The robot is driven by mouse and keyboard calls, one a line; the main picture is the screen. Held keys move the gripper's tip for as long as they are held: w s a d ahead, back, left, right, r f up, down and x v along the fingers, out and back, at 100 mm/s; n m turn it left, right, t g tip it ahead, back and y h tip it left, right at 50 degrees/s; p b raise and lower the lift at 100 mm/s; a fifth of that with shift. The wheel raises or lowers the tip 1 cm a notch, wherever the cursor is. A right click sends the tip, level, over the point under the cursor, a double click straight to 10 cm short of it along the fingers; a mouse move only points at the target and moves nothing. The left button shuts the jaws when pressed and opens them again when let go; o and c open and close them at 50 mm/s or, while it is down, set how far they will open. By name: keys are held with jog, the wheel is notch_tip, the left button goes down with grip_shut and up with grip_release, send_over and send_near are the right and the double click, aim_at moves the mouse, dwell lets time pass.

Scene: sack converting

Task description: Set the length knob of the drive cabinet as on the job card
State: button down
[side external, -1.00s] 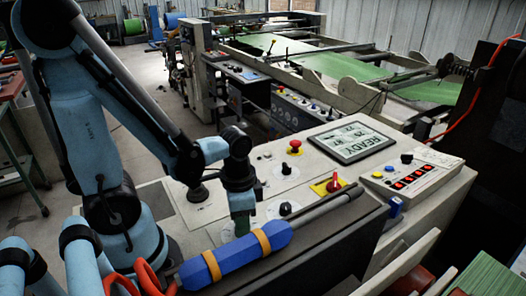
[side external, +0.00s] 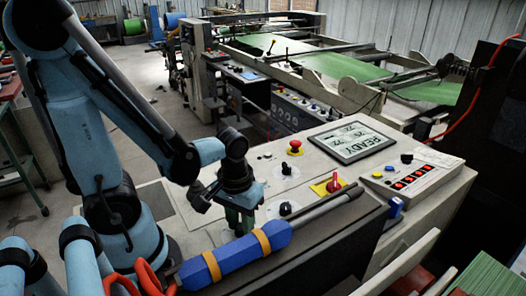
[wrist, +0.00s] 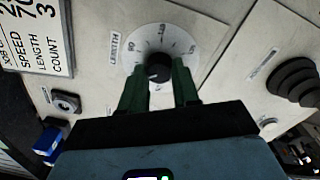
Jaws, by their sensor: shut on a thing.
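The length knob (wrist: 159,69) is a black knob on a round white dial (wrist: 187,45) marked LENGTH, in the wrist view. My gripper (wrist: 158,84) has its two green fingers shut on the knob, one on each side. Which dial mark the knob points to cannot be read clearly. In the side external view my gripper (side external: 238,222) points down at the cabinet top (side external: 205,212) and hides the knob. A white panel (wrist: 37,35) with SPEED, LENGTH and COUNT lines is cut off at the wrist view's upper left; its values are only partly visible.
A red button (side external: 295,146), two black knobs (side external: 286,170) (side external: 286,209) and a red switch (side external: 333,186) on a yellow plate stand near my gripper. A READY screen (side external: 353,142) lies behind them.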

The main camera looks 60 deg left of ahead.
aim_at(239, 225)
jog(key=shift+n, duration=0.6)
jog(key=c, duration=0.8)
grip_release()
jog(key=shift+r, duration=0.1)
jog(key=shift+s+a+r, duration=0.1)
jog(key=shift+r, duration=2.9)
jog(key=shift+s+a+r, duration=0.1)
jog(key=shift+r, duration=2.85)
jog(key=shift+w+d+r+m+t, duration=0.1)
jog(key=shift+w+r+m+t, duration=0.05)
jog(key=shift+w+m+t, duration=1.1)
jog(key=shift+w+d+r+m+t, duration=0.1)
jog(key=shift+w+m+t, duration=0.95)
jog(key=shift+w, duration=0.3)
jog(key=shift+w+d+r+m+t, duration=0.1)
jog(key=shift+w+r+m+t, duration=0.05)
jog(key=shift+w+m+t, duration=1.05)
